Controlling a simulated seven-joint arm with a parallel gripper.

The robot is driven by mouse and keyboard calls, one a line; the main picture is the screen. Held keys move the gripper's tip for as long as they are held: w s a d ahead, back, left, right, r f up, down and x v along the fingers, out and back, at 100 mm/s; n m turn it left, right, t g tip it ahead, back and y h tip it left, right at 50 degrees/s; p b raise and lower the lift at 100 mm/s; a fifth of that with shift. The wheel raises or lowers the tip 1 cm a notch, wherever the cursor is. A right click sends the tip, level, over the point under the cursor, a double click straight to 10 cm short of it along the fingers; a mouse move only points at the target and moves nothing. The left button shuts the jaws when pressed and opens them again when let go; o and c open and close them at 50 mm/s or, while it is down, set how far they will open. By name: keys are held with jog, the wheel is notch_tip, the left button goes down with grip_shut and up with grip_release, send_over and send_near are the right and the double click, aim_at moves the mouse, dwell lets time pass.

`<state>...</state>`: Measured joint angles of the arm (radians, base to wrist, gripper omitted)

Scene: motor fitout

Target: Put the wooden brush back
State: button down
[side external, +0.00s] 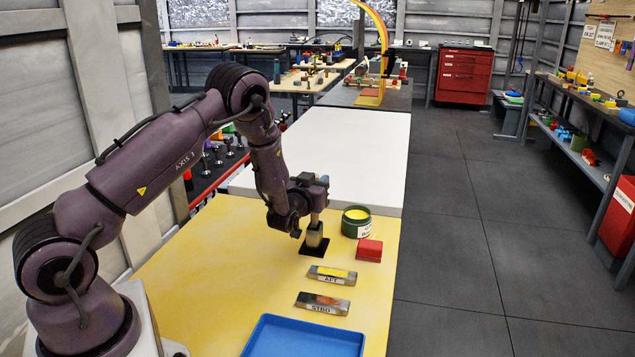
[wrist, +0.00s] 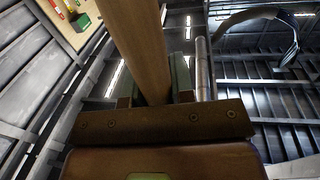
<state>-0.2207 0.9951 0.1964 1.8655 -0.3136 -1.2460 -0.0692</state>
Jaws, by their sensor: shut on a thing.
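In the wrist view the wooden brush (wrist: 143,45) shows as a tan wooden bar running between the fingers of my gripper (wrist: 155,92). My gripper is shut on it, and the brush's far end is out of that view. In the side view my gripper (side external: 317,213) is low over the yellow table top, with a small pale block-like part (side external: 314,235) below it. That part is over a black square (side external: 313,249) on the table. It looks upright, but I cannot tell whether it touches the square.
A green round tin (side external: 356,224) with yellow inside and a red block (side external: 369,250) stand close to the right. Two labelled metal blocks, one yellow-topped (side external: 333,272) and one brownish (side external: 323,301), lie nearer. A blue tray (side external: 305,338) is at the front. A white surface (side external: 345,150) lies behind.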

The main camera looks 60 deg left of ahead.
jog(key=c, duration=1)
grip_release()
jog(key=v, duration=1.2)
jog(key=d+r+m+g+h, duration=0.35)
jog(key=d+r+h, duration=0.55)
jog(key=d+r, duration=0.4)
jog(key=s+d+r+m+g, duration=0.1)
jog(key=s+r, duration=0.1)
jog(key=s, duration=0.4)
jog(key=s+d+r+m+g+h, duration=0.1)
jog(key=s+d+r+g, duration=0.1)
jog(key=s, duration=0.5)
jog(key=s+d+r+m+g, duration=0.1)
jog(key=s+r+g, duration=0.1)
jog(key=s, duration=0.4)
jog(key=shift+s+d+r+m+g+h, duration=0.15)
jog(key=shift+s+r+m+g+h, duration=0.1)
jog(key=shift+r+m+h, duration=0.1)
